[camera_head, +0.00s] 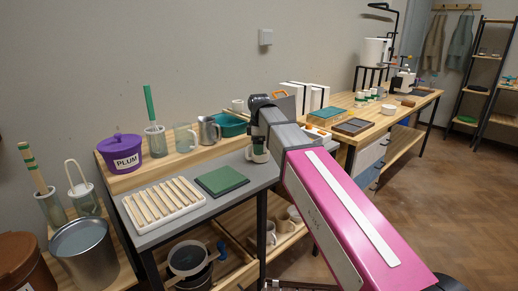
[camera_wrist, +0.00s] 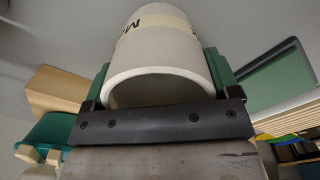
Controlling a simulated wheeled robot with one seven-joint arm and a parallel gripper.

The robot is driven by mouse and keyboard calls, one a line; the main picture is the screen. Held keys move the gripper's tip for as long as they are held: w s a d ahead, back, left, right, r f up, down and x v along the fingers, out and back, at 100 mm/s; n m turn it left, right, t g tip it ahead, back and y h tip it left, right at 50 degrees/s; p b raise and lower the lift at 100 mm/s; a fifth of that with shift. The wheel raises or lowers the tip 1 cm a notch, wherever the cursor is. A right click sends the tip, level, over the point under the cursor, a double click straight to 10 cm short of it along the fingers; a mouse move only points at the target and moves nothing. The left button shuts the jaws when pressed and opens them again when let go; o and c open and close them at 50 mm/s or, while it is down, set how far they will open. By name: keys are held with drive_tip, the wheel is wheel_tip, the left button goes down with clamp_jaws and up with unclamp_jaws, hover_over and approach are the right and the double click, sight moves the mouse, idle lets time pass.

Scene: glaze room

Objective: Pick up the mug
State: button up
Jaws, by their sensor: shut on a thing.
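The mug (camera_wrist: 160,50) is a pale, off-white cylinder with a cream label and dark letters, only partly readable. It fills the top middle of the wrist view, its round rim toward the camera. My gripper (camera_wrist: 160,75) is shut on it, with a green-padded finger on either side of its body. In the head view the mug (camera_head: 259,157) shows as a small pale piece below my gripper (camera_head: 259,140), over the right part of the grey table (camera_head: 240,164). The rest is hidden by my gripper. I cannot tell whether its base touches the table.
A green mat (camera_head: 221,180) and a slatted white rack (camera_head: 164,203) lie on the grey table. A wooden shelf behind bears a purple PLUM tub (camera_head: 122,153), a metal pitcher (camera_head: 209,130) and a teal bin (camera_head: 231,124). A wooden workbench (camera_head: 412,103) stands at the right.

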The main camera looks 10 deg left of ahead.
drive_tip(key=shift+r, duration=0.7)
wheel_tip(320, 180, up, 3)
drive_tip(key=shift+w+f, duration=0.1)
drive_tip(key=shift+f, duration=0.1)
drive_tip(key=s+a+r, duration=0.6)
drive_tip(key=s+a, duration=0.2)
drive_tip(key=shift+a+r, duration=0.25)
drive_tip(key=shift+r, duration=0.15)
drive_tip(key=shift+s, duration=0.1)
